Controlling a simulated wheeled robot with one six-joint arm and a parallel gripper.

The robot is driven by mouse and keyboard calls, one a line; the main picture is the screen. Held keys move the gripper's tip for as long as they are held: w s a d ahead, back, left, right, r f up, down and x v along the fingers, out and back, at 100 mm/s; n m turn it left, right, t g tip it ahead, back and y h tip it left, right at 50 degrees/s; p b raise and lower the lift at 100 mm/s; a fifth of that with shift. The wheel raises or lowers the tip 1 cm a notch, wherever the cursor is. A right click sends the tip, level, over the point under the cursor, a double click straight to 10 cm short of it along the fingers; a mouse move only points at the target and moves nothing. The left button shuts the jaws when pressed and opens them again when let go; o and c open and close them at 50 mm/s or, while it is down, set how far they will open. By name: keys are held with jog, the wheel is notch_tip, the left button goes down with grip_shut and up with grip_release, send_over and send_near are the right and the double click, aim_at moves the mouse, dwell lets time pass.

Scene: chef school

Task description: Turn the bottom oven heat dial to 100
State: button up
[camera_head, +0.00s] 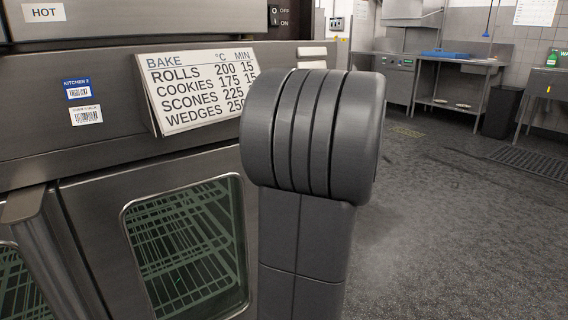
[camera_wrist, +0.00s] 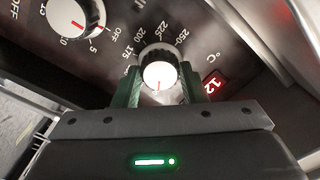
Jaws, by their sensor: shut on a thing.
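The heat dial (camera_wrist: 158,76) shows in the wrist view, a round knob with a white face and a short red mark near its lower edge. Printed numbers such as 175, 200, 225 and 250 curve around its upper side, with °C at the right. The lower part of the scale is hidden by my gripper. My gripper (camera_wrist: 160,88) has its two green fingers on either side of the dial, shut on it. In the head view the dial and my gripper are hidden behind my grey arm.
A second dial (camera_wrist: 76,17), marked OFF, 5, 10 and 15, sits up-left in the wrist view. In the head view, a bake chart (camera_head: 195,92) stands out from the oven front, above a glass door (camera_head: 185,245). Open floor (camera_head: 460,230) lies right.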

jog(key=shift+f, duration=0.1)
jog(key=o, duration=1)
jog(key=shift+c, duration=0.2)
jog(key=p+v, duration=0.2)
jog(key=v, duration=1.1)
jog(key=shift+s+d+p, duration=0.2)
jog(key=shift+s+p, duration=0.1)
jog(key=shift+s, duration=0.05)
jog(key=b+x, duration=0.2)
jog(key=x, duration=1.2)
jog(key=shift+b, duration=0.3)
jog(key=shift+d, duration=0.1)
